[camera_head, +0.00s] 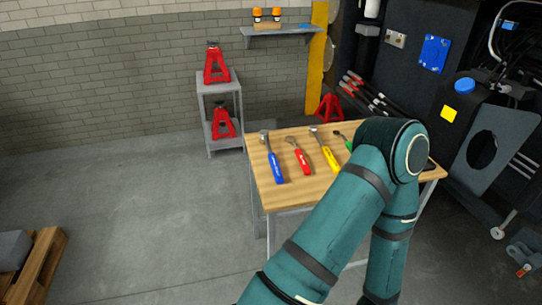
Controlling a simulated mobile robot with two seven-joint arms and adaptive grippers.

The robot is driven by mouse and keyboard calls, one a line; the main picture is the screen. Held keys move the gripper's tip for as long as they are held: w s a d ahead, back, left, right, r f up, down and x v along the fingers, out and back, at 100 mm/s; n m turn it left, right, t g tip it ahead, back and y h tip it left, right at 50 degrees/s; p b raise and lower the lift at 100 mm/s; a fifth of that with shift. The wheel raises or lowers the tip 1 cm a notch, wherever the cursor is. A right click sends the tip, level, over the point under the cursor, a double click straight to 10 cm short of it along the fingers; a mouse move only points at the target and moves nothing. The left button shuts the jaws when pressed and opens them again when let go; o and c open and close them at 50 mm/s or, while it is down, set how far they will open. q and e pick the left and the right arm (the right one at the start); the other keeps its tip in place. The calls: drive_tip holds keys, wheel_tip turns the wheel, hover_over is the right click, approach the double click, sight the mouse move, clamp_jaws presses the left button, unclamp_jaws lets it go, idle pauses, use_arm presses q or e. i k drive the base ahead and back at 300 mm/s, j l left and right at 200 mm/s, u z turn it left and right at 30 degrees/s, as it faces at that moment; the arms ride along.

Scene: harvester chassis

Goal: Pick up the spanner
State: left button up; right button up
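Several hand tools with coloured handles lie apart on a wooden-topped table (300,191). A tool with a red handle and an open-looking grey head (300,156) resembles a spanner, but the heads are too small to be certain. To its left is a blue-handled tool (273,160); to its right are a yellow-handled tool (327,152) and a partly hidden green-handled tool (347,141). My teal arm bends over the table's right side and hides part of it. Neither of my grippers shows.
A grey shelf stand (224,89) with red jack stands is behind the table. A dark machine with a black tank (461,113) stands at the right. A wooden pallet (40,264) lies lower left. The floor left of the table is clear.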

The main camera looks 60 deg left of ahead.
sight(304, 166)
drive_tip(key=u, duration=1.9)
drive_tip(key=z, duration=2.4)
drive_tip(key=u, duration=2.4)
drive_tip(key=i, duration=0.2)
drive_tip(key=j+u, duration=0.05)
drive_tip(key=j, duration=0.05)
